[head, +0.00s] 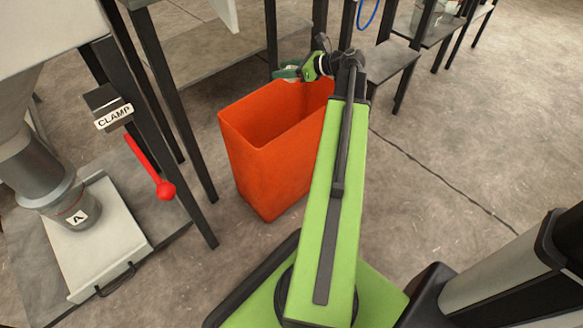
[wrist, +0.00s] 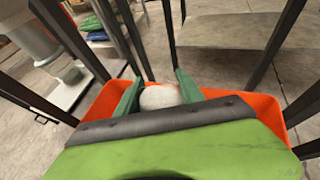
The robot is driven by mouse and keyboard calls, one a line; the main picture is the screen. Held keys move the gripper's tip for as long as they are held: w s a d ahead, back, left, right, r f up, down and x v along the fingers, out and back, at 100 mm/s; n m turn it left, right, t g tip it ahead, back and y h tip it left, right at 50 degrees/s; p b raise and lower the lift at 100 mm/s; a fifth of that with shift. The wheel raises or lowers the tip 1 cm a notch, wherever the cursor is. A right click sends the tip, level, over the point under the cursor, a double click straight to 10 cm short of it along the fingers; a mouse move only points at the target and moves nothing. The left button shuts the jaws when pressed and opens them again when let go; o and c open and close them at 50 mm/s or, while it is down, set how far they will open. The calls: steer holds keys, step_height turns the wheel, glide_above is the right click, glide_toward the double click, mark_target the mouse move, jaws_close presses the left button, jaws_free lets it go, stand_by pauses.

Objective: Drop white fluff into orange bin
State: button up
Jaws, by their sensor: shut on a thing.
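The orange bin (head: 268,160) stands on the floor in the middle of the head view, open at the top. Its rim also shows in the wrist view (wrist: 266,107) on both sides of my gripper. My gripper (head: 289,73) is at the bin's far rim in the head view, over the opening as the wrist view shows it. In the wrist view, its two green fingers (wrist: 158,92) are shut on the white fluff (wrist: 159,97), a rounded pale lump. The fluff's lower part is hidden behind the dark edge of my gripper. The inside bottom of the bin is hidden.
A machine with a CLAMP label (head: 113,117) and a red-knobbed lever (head: 151,168) stands left of the bin. Dark table legs (head: 165,95) rise close to the bin's left side. A grey shelf (head: 200,52) lies behind. Bare floor (head: 440,150) lies to the right.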

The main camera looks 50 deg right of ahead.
steer(key=f, duration=0.1)
steer(key=a+f+b, duration=0.1)
steer(key=f, duration=0.1)
steer(key=shift+f, duration=0.3)
steer(key=shift+f+b, duration=0.1)
steer(key=shift+b, duration=0.25)
step_height(320, 180, down, 6)
steer(key=b, duration=0.5)
steer(key=shift+b, duration=0.4)
steer(key=o, duration=1.4)
steer(key=p+v, duration=0.6)
steer(key=v, duration=1.1)
steer(key=shift+s+d+r+p, duration=0.15)
steer(key=shift+r+p, duration=0.05)
steer(key=shift+p, duration=0.15)
